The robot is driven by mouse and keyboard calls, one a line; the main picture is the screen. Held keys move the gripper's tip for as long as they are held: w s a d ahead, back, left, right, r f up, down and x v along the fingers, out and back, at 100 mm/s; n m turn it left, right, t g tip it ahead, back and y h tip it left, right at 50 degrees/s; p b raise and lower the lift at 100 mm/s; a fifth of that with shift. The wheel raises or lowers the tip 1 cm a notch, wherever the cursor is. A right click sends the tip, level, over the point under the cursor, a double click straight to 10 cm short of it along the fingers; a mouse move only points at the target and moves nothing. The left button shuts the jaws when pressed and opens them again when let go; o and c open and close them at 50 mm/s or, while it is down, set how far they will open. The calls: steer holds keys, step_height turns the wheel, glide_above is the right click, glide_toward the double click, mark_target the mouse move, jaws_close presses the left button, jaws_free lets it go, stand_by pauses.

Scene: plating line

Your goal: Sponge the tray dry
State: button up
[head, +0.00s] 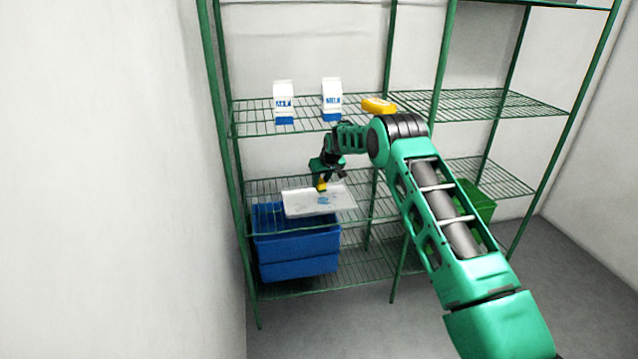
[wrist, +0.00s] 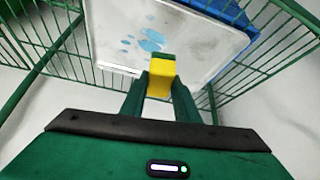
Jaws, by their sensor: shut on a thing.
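The white tray (head: 296,203) lies on the middle wire shelf, and its grey-smudged surface fills the top of the wrist view (wrist: 205,30). Light blue wet patches (wrist: 152,40) show on it, left of the sponge in the wrist view. My gripper (head: 321,178) points down over the tray. It is shut on a yellow sponge with a green side (wrist: 161,78), which also shows in the head view (head: 321,186). The sponge is at or just above the tray near its edge; I cannot tell whether it touches.
A blue crate (head: 297,258) stands below the tray. Two milk cartons (head: 284,103) (head: 332,100) and a yellow block (head: 379,105) stand on the shelf above. A green crate (head: 484,207) is at lower right. Green rack posts (head: 222,95) flank the shelves.

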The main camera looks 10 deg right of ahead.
steer(key=shift+w, duration=0.2)
steer(key=shift+f, duration=2.9)
steer(key=shift+f, duration=0.95)
